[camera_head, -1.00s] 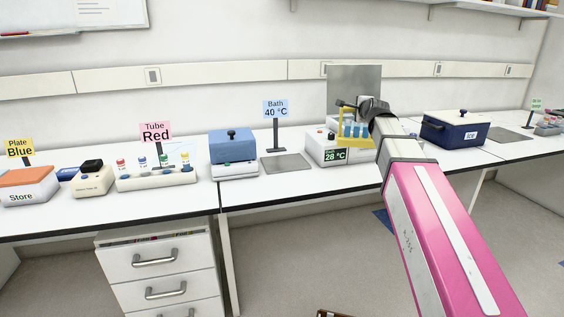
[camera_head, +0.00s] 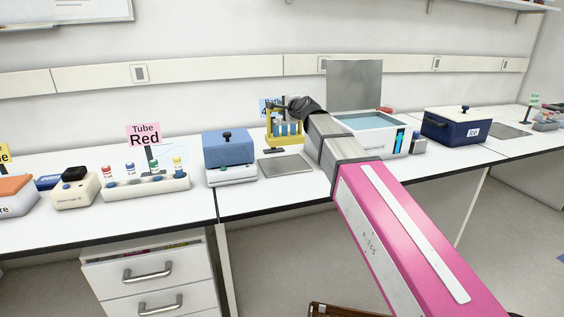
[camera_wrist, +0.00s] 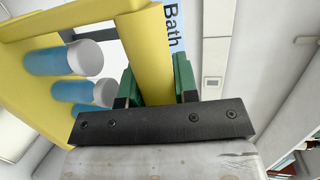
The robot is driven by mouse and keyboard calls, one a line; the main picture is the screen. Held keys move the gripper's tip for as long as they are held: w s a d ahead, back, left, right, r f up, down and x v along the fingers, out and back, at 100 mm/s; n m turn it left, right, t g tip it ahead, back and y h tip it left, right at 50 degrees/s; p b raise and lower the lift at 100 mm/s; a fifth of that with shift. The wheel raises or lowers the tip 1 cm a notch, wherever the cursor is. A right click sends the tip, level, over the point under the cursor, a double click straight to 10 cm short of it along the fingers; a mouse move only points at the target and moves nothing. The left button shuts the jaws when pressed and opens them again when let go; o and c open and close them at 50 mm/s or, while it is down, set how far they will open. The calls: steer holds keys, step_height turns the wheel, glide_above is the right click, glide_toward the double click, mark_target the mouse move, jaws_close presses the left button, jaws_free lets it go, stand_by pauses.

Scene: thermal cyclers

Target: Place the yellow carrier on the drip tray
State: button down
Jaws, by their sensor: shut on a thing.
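The yellow carrier (camera_head: 270,131) holds several blue tubes with pale caps and hangs roughly upright in the head view. My gripper (camera_head: 291,106) is shut on its top bar. In the wrist view the green-padded fingers (camera_wrist: 157,82) close on both sides of the carrier's yellow bar (camera_wrist: 143,35), with tubes to the left. The drip tray (camera_head: 286,166), a flat grey plate, lies empty on the bench, below the carrier in the picture. The carrier seems to be above the bench; its exact height is unclear.
A blue lidded box (camera_head: 230,148) stands close on the left. The bath sign (camera_head: 263,107) is partly hidden behind the carrier. A dark blue ice box (camera_head: 455,125) is farther right.

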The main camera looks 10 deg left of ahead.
mark_target(283, 134)
steer(key=shift+a+f, duration=0.1)
steer(key=shift+f, duration=5)
steer(key=c, duration=0.9)
jaws_free()
steer(key=shift+s, duration=0.15)
steer(key=v, duration=1.2)
